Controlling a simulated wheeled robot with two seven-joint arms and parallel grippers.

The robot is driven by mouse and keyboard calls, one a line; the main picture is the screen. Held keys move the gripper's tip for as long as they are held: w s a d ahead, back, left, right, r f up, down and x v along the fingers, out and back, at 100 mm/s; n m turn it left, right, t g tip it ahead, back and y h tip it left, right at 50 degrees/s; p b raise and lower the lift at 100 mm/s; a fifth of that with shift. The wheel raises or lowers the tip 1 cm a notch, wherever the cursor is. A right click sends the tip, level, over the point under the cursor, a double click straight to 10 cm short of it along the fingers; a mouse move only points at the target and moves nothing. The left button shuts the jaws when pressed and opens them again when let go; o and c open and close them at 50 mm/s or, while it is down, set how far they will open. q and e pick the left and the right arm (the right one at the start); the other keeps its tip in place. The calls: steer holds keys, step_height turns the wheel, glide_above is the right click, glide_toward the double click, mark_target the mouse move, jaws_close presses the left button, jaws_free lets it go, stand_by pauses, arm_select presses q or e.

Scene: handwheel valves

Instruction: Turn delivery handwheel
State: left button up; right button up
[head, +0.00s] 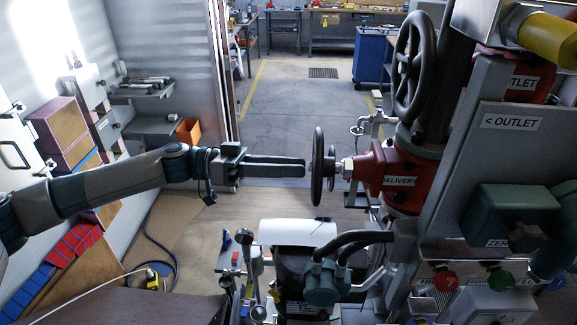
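The delivery handwheel (318,167) is a dark wheel seen nearly edge-on. It sits on a short stem at the left of the red valve body labelled DELIVERY (398,180). My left gripper (304,166) reaches in level from the left, its fingertips close to the wheel's near-left face. A small gap seems to show between the tips and the wheel, so contact cannot be confirmed. The two fingers lie together with no clear gap and nothing visible between them. My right gripper is not in view.
A larger dark handwheel (413,66) stands above, right of the delivery wheel. A grey panel labelled OUTLET (513,123) fills the right. Shelves and boxes (58,130) line the left wall. Open floor lies behind.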

arm_select(q)
steer(key=shift+d, duration=0.15)
steer(key=shift+d, duration=1.55)
steer(key=c, duration=0.6)
steer(key=shift+f, duration=0.1)
steer(key=shift+m, duration=0.3)
steer(key=o, duration=0.6)
